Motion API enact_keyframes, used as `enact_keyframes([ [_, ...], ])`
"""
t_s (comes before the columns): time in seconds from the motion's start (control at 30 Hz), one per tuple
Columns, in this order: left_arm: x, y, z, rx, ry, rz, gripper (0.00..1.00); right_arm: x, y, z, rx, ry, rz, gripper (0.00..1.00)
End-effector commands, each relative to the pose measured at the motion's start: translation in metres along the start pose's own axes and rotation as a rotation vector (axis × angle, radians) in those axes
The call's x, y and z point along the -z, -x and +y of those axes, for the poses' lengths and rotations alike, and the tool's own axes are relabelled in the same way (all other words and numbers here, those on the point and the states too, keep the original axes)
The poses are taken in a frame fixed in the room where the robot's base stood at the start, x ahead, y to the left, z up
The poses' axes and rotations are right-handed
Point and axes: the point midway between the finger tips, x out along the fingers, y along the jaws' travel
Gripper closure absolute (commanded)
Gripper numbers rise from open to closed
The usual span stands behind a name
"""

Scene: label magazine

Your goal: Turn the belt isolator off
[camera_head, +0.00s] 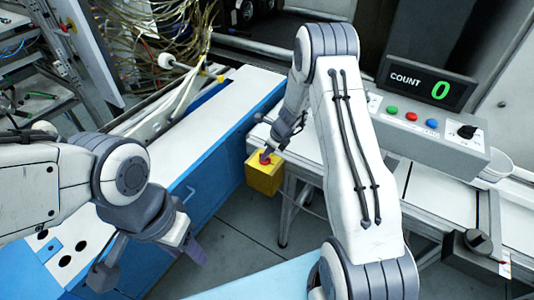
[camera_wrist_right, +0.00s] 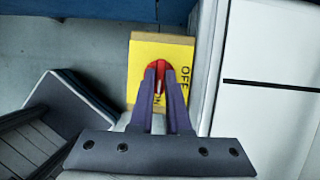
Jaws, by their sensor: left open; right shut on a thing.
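The belt isolator is a yellow box (camera_head: 264,181) with a red knob (camera_head: 265,158), at the edge of the table. The right wrist view shows its yellow face (camera_wrist_right: 143,60) and the red knob (camera_wrist_right: 151,67). "OFF" reads on the right side of the face; a label below the knob is mostly hidden by my fingers. My right gripper (camera_head: 268,152) is shut on the knob, and its fingertips (camera_wrist_right: 161,75) sit on either side of it. A pale mark on the knob points down in that view, towards the partly hidden label. My left gripper (camera_head: 150,258) is open and empty at the lower left.
A blue cabinet with a white top (camera_head: 215,115) stands left of the isolator. A grey control box (camera_head: 425,132) with coloured buttons, a black knob and a "COUNT 0" display (camera_head: 428,84) is at the right. A white cup (camera_head: 497,165) stands beside it. Cables hang at the back left.

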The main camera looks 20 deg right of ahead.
Motion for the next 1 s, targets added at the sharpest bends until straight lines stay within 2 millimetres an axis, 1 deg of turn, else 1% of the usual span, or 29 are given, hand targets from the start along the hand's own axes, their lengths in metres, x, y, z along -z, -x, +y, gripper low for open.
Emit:
enact_keyframes([
  [0.17,0.0,0.003,0.0,0.0,0.0,0.0,0.5,0.0,0.001,-0.002,-0.013,0.038,0.0,1.0],
  [0.37,0.001,0.01,0.001,0.0,0.0,0.0,0.5,-0.001,0.002,-0.003,-0.057,0.145,0.0,1.0],
  [0.67,0.001,0.015,0.001,0.0,0.0,0.0,0.5,-0.002,0.001,-0.006,-0.159,0.396,-0.001,1.0],
  [1.0,0.0,0.007,0.001,0.0,0.0,0.0,0.5,-0.003,-0.002,-0.009,-0.281,0.695,-0.001,1.0],
])
